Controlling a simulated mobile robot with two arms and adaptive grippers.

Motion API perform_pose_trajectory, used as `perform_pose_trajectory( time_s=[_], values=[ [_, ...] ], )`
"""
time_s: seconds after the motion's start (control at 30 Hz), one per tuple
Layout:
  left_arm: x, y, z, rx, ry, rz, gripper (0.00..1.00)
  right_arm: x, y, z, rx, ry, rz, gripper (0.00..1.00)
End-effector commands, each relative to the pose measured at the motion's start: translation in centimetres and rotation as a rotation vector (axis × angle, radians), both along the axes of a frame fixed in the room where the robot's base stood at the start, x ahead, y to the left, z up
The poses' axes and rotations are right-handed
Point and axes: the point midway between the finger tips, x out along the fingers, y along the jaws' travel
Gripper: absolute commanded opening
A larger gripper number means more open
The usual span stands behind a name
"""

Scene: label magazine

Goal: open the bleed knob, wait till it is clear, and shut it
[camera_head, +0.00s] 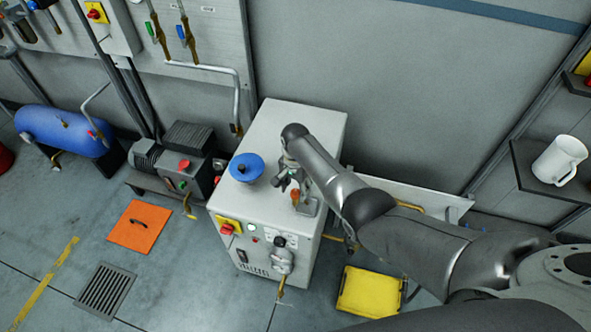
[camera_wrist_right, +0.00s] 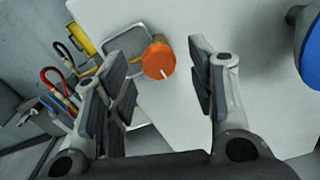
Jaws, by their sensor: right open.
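An orange round knob (camera_head: 296,196) with a white pointer mark, which I take to be the bleed knob, sits on top of the white cabinet (camera_head: 270,130). In the right wrist view the knob (camera_wrist_right: 158,60) shows between and beyond the two fingers, apart from both. My right gripper (camera_head: 284,181) is open and empty over the cabinet top, beside the knob. The same gripper (camera_wrist_right: 160,88) spreads its fingers wide in the wrist view. A metal-rimmed fitting (camera_wrist_right: 122,98) stands beside the knob and is partly hidden by the left finger. My left gripper is not in view.
The cabinet front has a red switch (camera_head: 227,228) and a valve (camera_head: 282,260). A yellow tray (camera_head: 370,292) lies on the floor at right. A shelf with a white mug (camera_head: 560,160) is far right.

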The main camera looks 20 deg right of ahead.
Motion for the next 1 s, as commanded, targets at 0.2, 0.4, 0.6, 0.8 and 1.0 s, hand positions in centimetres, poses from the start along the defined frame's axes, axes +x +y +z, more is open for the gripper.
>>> perform_pose_trajectory(
  time_s=[0.2,0.4,0.6,0.8,1.0],
  values=[
    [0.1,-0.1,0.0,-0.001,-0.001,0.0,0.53,0.1,0.0,2.5,0.0,-0.005,0.0,0.51],
    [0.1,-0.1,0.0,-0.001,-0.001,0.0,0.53,0.1,-0.1,5.4,0.0,-0.005,-0.001,0.51],
    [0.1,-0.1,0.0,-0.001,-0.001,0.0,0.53,0.1,-0.1,8.3,0.0,-0.004,-0.001,0.51],
    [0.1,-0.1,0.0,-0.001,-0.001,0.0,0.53,0.1,-0.1,10.2,-0.001,-0.002,-0.001,0.51],
    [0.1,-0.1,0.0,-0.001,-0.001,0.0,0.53,0.1,-0.1,10.5,-0.001,-0.002,-0.001,0.51]
  ],
)
